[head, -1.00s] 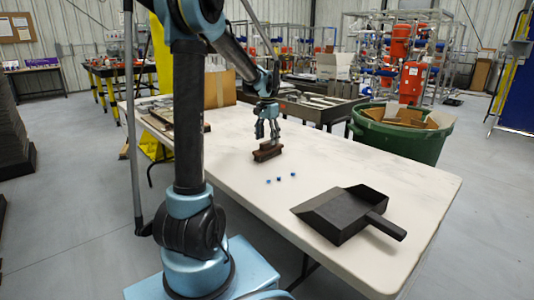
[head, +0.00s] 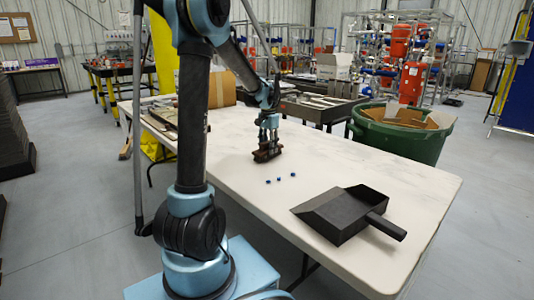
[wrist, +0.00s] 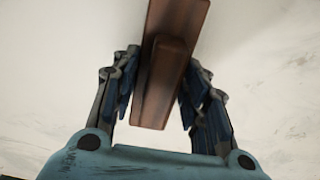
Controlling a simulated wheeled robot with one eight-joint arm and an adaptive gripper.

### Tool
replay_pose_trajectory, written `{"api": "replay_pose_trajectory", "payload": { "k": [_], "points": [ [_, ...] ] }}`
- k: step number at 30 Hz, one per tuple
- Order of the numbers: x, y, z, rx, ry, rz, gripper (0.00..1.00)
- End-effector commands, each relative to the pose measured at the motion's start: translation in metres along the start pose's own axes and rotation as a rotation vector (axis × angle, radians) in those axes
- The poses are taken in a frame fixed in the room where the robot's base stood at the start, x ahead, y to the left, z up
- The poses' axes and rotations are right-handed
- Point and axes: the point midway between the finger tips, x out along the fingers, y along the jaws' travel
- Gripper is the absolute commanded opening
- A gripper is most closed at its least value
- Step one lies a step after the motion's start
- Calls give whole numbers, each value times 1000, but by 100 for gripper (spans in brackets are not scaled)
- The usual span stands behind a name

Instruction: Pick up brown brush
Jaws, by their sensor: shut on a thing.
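The brown brush (head: 267,155) is on the white table, near its middle, left of a few small blue pieces. My gripper (head: 269,133) is directly above it with its fingers down at the brush. In the wrist view the brown brush (wrist: 162,82) lies between the two blue fingers of my gripper (wrist: 158,98), which are shut on its upper part. The brush's underside is hidden in the wrist view. I cannot tell whether it touches the table.
A green bin (head: 400,135) with cardboard stands behind the table. A cardboard box (head: 222,90) and trays are at the far left end. The table's middle right is clear.

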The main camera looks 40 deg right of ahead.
Motion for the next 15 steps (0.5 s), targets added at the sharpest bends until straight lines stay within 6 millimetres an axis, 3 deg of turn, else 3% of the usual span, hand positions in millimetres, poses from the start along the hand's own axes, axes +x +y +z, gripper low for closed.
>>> {"api": "replay_pose_trajectory", "payload": {
  "k": [8,15],
  "points": [
    [-7,0,0,0,0,0,14],
    [-43,0,0,0,0,0,14]
  ]
}}
